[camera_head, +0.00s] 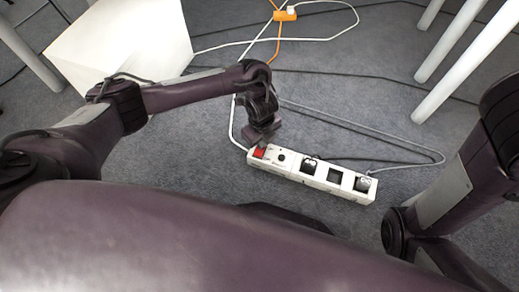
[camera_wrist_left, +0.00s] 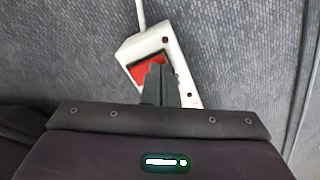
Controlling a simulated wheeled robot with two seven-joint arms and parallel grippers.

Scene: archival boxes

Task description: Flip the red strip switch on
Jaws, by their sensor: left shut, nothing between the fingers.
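A white power strip (camera_head: 330,181) lies on the grey carpet in the middle of the head view. Its red switch (camera_head: 259,152) is at the strip's left end, and it also shows in the left wrist view (camera_wrist_left: 146,71). My left gripper (camera_head: 257,139) is shut and empty, right at the switch. In the left wrist view its fingertips (camera_wrist_left: 158,62) overlap the right part of the red switch. I cannot tell whether they touch it, and they hide part of it. The switch's on or off position cannot be made out. My right gripper is not in view.
White table legs (camera_head: 465,60) stand at the upper right. A white box or panel (camera_head: 125,45) is at the upper left. An orange plug block (camera_head: 285,15) with orange and white cables lies at the top. Grey and dark cables (camera_head: 390,138) loop behind the strip.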

